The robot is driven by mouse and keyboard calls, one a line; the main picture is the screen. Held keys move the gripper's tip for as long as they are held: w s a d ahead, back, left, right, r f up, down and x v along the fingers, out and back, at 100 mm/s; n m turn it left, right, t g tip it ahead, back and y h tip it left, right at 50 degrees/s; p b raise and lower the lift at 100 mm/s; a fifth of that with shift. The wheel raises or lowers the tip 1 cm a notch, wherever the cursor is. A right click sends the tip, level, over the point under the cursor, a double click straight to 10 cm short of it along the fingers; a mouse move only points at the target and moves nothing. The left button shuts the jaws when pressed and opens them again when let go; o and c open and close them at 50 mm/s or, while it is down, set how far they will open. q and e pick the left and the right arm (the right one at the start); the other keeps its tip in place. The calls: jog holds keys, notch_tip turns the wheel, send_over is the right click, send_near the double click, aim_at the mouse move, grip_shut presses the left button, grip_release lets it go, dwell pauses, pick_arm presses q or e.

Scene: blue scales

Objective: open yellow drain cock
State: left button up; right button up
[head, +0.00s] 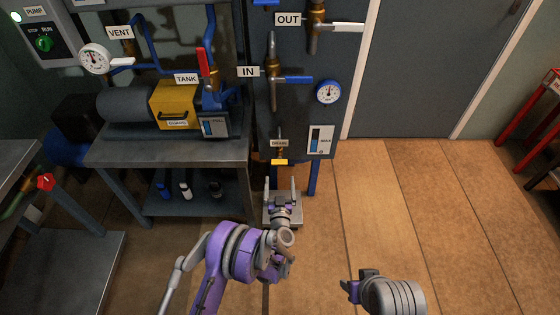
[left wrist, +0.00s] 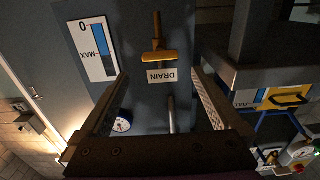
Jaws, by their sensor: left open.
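The yellow drain cock handle (head: 279,162) is on the lower part of the grey panel, under the DRAIN label (head: 279,143). It lies crosswise to its small brass pipe. My left gripper (head: 280,184) is open and empty, just below and in front of the handle in the head view. In the left wrist view the yellow handle (left wrist: 152,57) and the upside-down DRAIN label (left wrist: 162,76) appear between the two spread fingers (left wrist: 160,82), seemingly beyond their tips. No contact is visible. My right gripper is not seen; only part of that arm shows at lower right.
A level gauge marked MAX (head: 320,140) is right of the cock. A blue-handled IN valve (head: 290,80) and a round gauge (head: 328,92) are above. A metal table (head: 170,151) with the yellow pump guard (head: 174,104) stands left.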

aim_at(279, 162)
pick_arm(q)
jog(key=w, duration=1)
jog(key=shift+r, duration=0.1)
jog(key=c, duration=1.2)
